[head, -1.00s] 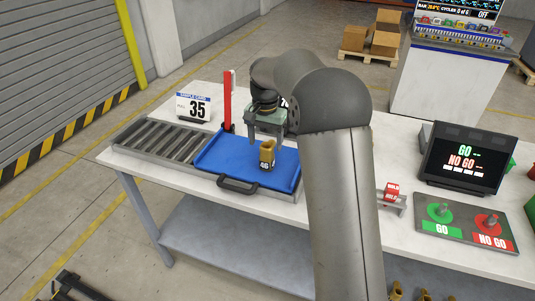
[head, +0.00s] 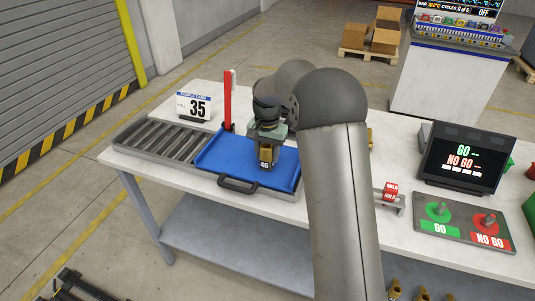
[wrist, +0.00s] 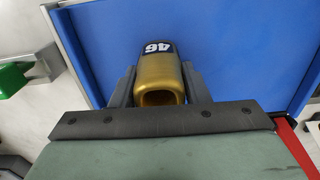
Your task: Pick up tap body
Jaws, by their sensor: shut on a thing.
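The tap body (head: 266,155) is a brass-coloured piece with a dark label reading 46. It stands in the blue tray (head: 224,152). My gripper (head: 268,150) has come down over it and is shut on it. In the wrist view, the tap body (wrist: 160,80) sits between the two grey fingers of my gripper (wrist: 158,85), with its round opening facing the camera. The wrist view also shows the blue tray floor (wrist: 240,50) around it. I cannot tell whether the tap body still touches the tray.
A roller rack (head: 160,142) lies left of the tray, with a red post (head: 228,100) and a sample card reading 35 (head: 194,105) behind. The tray's dark handle (head: 238,185) is at the front. A GO/NO GO panel (head: 463,229) and screen (head: 465,160) stand right.

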